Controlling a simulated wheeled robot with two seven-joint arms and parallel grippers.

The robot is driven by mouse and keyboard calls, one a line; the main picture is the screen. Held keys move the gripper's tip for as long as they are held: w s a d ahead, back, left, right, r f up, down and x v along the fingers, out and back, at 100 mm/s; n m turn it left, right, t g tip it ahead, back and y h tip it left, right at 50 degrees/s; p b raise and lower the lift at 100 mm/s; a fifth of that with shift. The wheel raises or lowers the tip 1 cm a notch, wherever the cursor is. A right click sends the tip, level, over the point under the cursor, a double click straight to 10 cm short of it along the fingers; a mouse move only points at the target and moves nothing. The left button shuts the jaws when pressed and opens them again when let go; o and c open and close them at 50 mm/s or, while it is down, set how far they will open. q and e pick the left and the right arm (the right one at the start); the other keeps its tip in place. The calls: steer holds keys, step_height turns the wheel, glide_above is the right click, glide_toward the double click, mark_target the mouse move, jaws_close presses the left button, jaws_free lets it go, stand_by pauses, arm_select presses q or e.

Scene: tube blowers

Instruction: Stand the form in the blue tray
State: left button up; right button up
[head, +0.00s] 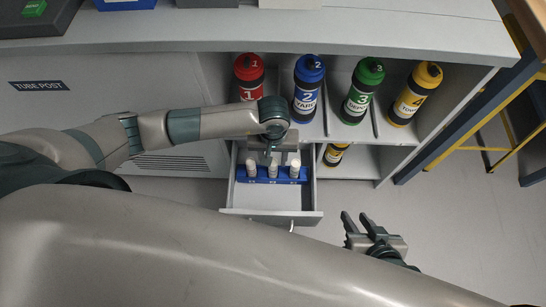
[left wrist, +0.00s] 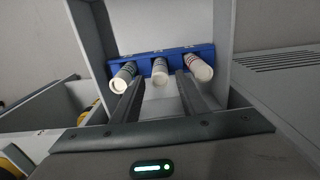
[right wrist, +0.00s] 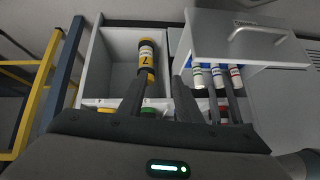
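Three rolled paper forms stand upright in a blue rack (head: 262,181) inside an open drawer (head: 264,202). They are a left roll (head: 251,168), a middle roll (head: 273,171) and a right roll (head: 294,171); the left wrist view shows the middle roll (left wrist: 160,73) between and beyond the fingertips. My left gripper (head: 271,155) hangs over the drawer, open and empty, close to the middle roll. A blue tray (head: 125,4) on the counter shows only partly at the top edge; its inside is hidden. My right gripper (head: 360,226) is open and empty, right of the drawer.
Red (head: 248,78), blue (head: 307,90), green (head: 363,92) and yellow (head: 415,95) numbered canisters stand on the shelf behind the drawer. Another yellow canister (head: 335,154) lies lower. The drawer handle (right wrist: 258,30) sticks out in front. A yellow and blue frame (head: 490,110) stands right; floor there is clear.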

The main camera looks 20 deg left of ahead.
arm_select(q)
steer(key=shift+r, duration=0.1)
arm_select(e)
steer(key=shift+s, duration=0.1)
arm_select(q)
steer(key=shift+r+p, duration=0.25)
steer(key=shift+p, duration=0.05)
step_height(320, 180, up, 12)
steer(key=p, duration=0.6)
steer(key=shift+f, duration=0.25)
arm_select(e)
steer(key=s+d+f+g+h, duration=0.3)
steer(key=s+d+g, duration=0.1)
steer(key=d, duration=0.3)
steer(key=shift+s+d+g, duration=0.25)
steer(key=shift+d+g, duration=0.15)
